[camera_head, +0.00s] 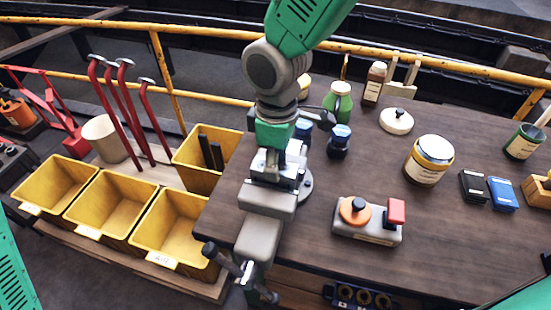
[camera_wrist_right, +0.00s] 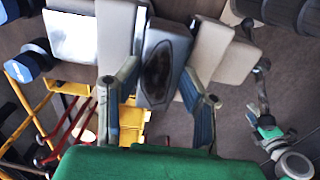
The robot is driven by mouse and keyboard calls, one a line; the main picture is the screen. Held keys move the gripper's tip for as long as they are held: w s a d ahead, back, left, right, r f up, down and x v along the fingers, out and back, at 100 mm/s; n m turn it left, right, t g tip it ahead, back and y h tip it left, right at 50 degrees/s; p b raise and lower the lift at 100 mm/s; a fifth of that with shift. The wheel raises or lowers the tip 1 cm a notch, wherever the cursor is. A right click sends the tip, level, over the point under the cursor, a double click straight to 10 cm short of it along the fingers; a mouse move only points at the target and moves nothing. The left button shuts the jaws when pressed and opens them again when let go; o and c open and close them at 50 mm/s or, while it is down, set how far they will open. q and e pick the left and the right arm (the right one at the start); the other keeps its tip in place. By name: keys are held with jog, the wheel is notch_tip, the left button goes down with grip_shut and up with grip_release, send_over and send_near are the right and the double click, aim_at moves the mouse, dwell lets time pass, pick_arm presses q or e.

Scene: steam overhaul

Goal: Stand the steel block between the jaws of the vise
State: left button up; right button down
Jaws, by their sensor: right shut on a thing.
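The vise (camera_head: 262,205) is fixed at the left edge of the table, and its pale grey jaws also show in the wrist view (camera_wrist_right: 208,50). My right gripper (camera_head: 277,158) reaches down over the vise from above. In the wrist view its two fingers (camera_wrist_right: 160,85) are closed on the sides of the steel block (camera_wrist_right: 158,62), a grey block with a dark oval face. The block appears between the jaws; whether it rests on the vise cannot be told. In the head view the gripper mostly hides it. My left gripper (camera_wrist_right: 263,102) shows small in the wrist view, fingers unclear.
Yellow bins (camera_head: 118,207) and red-handled tools stand left of the vise. On the wooden table (camera_head: 330,190) are a grey fixture with an orange knob (camera_head: 367,222), a labelled jar (camera_head: 428,160), dark blue-capped bottles (camera_head: 339,141) and a green jar (camera_head: 338,100). A yellow rail runs behind.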

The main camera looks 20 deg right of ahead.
jog(key=shift+f+b, duration=0.35)
jog(key=shift+f, duration=0.55)
jog(key=c, duration=1)
grip_release()
jog(key=shift+o, duration=0.2)
notch_tip(320, 180, up, 6)
jog(key=p, duration=0.6)
jog(key=shift+r+p, duration=0.55)
jog(key=shift+r, duration=0.45)
